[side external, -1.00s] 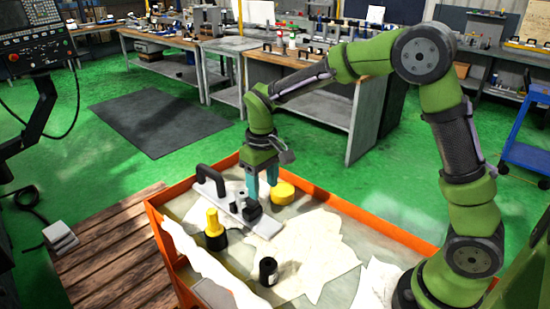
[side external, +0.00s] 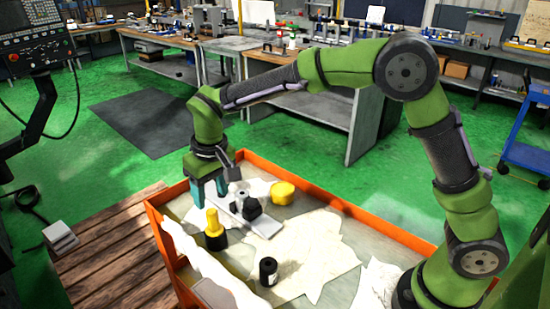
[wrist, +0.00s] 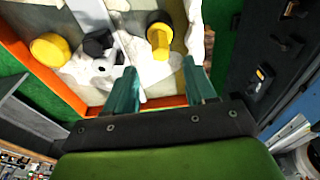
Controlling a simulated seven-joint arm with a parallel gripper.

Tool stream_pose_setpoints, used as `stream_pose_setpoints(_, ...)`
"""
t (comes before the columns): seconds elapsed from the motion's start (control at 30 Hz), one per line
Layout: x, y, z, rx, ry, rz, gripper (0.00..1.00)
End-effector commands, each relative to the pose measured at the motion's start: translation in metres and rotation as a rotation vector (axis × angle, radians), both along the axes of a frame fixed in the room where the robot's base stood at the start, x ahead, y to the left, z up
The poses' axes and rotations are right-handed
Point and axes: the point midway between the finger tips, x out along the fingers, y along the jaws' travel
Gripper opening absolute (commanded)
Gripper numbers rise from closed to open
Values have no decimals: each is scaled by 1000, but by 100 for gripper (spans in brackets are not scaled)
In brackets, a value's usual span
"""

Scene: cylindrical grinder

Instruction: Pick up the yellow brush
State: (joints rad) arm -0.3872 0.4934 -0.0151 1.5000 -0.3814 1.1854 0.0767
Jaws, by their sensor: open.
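The yellow brush (side external: 213,224) stands upright in the orange-rimmed tray, its yellow handle up and its dark end down. In the wrist view the brush (wrist: 160,36) shows beyond the gap between my fingers. My gripper (side external: 210,200) is open, with teal fingers pointing down, just behind the brush in the side view. In the wrist view my gripper (wrist: 160,68) has nothing between its fingers. I cannot tell the exact height of the fingertips above the tray.
A metal plate (side external: 262,224) with dark knobs lies beside the brush; my gripper hides its far end. A yellow round object (side external: 283,193) and a black cylinder (side external: 268,271) stand farther right.

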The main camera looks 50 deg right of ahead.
Motion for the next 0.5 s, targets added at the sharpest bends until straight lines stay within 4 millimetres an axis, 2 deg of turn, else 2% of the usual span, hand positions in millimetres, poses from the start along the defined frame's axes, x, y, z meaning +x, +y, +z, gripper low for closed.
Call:
stream_pose_setpoints(0.03, 1, -1, -11, -2, 4, 1, 55)
stream_pose_setpoints(0.1, 3, 0, -22, 0, 2, 0, 55)
stream_pose_setpoints(0.37, 6, 0, -41, 0, 2, 1, 55)
stream_pose_setpoints(0.5, 8, 1, -62, -1, 4, 0, 55)
